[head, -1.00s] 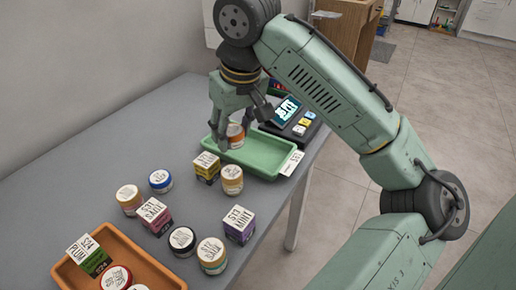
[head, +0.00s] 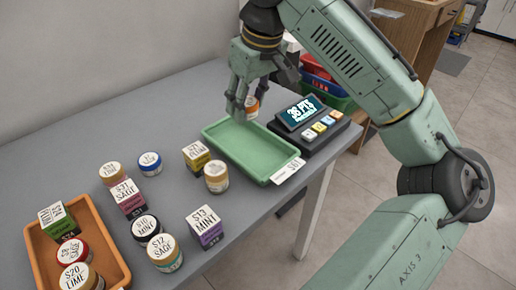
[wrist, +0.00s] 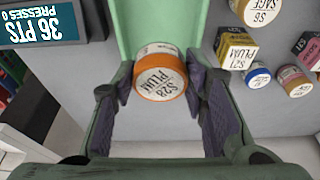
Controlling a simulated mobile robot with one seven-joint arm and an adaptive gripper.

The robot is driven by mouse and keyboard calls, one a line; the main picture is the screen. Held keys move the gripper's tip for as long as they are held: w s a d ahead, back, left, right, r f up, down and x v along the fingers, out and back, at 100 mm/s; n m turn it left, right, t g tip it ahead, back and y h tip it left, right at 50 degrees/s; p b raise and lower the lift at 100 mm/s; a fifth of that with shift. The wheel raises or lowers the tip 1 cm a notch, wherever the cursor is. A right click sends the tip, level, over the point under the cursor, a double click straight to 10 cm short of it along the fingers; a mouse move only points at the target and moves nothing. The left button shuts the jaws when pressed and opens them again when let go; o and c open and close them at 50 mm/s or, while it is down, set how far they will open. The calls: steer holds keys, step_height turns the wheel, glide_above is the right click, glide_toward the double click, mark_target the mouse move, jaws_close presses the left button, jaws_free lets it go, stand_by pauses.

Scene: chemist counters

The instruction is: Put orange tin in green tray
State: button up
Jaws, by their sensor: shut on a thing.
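The orange tin (wrist: 161,74), with a white lid reading S28 PLUM, sits between the fingers of my gripper (wrist: 160,88) in the wrist view. In the head view, my gripper (head: 240,108) is shut on the orange tin (head: 252,103), which is partly hidden behind the fingers. The green tray (head: 250,150) lies on the grey counter and its floor looks empty. The tin shows at the tray's far end, by the far edge. Its height above the counter is hard to tell. The green tray (wrist: 145,22) also shows just past the tin in the wrist view.
A points display with buttons (head: 309,118) stands right of the tray. A yellow S21 PLUM box (head: 197,157) and a cream tin (head: 216,177) stand close in front. More boxes and tins stand nearer, by an orange tray (head: 117,252). Bare counter lies left of the green tray.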

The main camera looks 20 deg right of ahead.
mark_target(255, 116)
steer(key=x, duration=0.3)
steer(key=s+x, duration=0.1)
steer(key=x, duration=0.2)
steer(key=s+x, duration=0.1)
steer(key=x, duration=0.2)
steer(key=shift+d+f, duration=0.45)
steer(key=shift+f, duration=0.2)
steer(key=shift+f, duration=0.1)
steer(key=o, duration=1.2)
steer(key=shift+c, duration=0.2)
steer(key=v, duration=1.2)
steer(key=shift+s, duration=0.1)
